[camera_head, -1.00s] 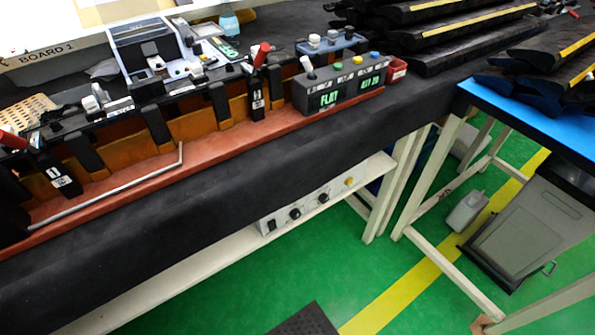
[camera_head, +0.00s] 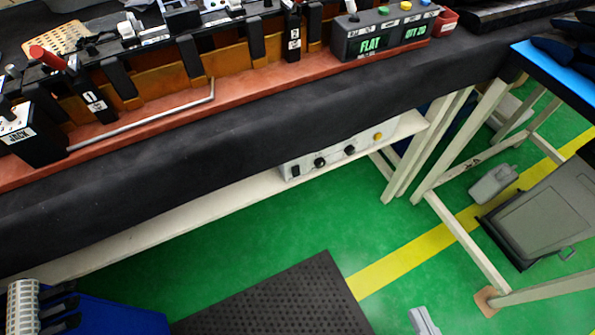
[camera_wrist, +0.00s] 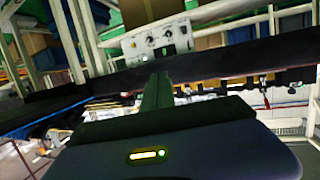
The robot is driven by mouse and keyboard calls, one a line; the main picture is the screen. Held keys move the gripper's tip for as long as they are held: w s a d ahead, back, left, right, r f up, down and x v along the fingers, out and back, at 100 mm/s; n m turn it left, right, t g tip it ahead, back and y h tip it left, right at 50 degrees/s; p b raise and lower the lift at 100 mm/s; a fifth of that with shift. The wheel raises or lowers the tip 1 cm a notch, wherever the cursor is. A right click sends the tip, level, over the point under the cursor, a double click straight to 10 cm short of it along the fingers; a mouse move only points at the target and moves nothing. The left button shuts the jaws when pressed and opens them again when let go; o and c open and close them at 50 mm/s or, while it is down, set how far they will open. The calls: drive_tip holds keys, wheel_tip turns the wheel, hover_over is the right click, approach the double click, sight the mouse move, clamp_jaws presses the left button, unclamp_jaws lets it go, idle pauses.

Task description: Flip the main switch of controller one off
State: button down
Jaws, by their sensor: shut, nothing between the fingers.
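A pale controller box (camera_head: 330,157) sits on the white shelf under the bench in the head view. Its front has a dark rocker switch (camera_head: 295,171) at the left end, dark knobs and a yellow button (camera_head: 378,136). No number is readable on it, and the switch's position is too small to tell. A pale panel with dark knobs (camera_wrist: 158,42), likely the same box, shows at the top of the wrist view, which looks upside down. My gripper (camera_wrist: 158,78) is shut and empty, pointing toward that panel and apart from it. My gripper is not visible in the head view.
The black bench edge (camera_head: 200,150) overhangs the shelf (camera_head: 170,225). White table legs (camera_head: 425,145) stand right of the box. A dark perforated mat (camera_head: 275,300) lies on the green floor in front. A blue container (camera_head: 115,312) is at the lower left.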

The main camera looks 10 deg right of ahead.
sight(296, 174)
drive_tip(key=w+a+f+n+y+b, duration=0.1)
drive_tip(key=w+a+f+y+b, duration=0.1)
drive_tip(key=w+f, duration=0.4)
drive_tip(key=w+a+f+n+y+b, duration=0.2)
drive_tip(key=w+a+f, duration=0.3)
drive_tip(key=w, duration=1.2)
drive_tip(key=shift+f+t+b, duration=0.4)
drive_tip(key=shift+f+b, duration=0.3)
drive_tip(key=shift+f, duration=0.1)
drive_tip(key=shift+a, duration=0.1)
drive_tip(key=b+x, duration=0.1)
drive_tip(key=x, duration=1.3)
drive_tip(key=shift+a, duration=0.1)
drive_tip(key=shift+b, duration=0.35)
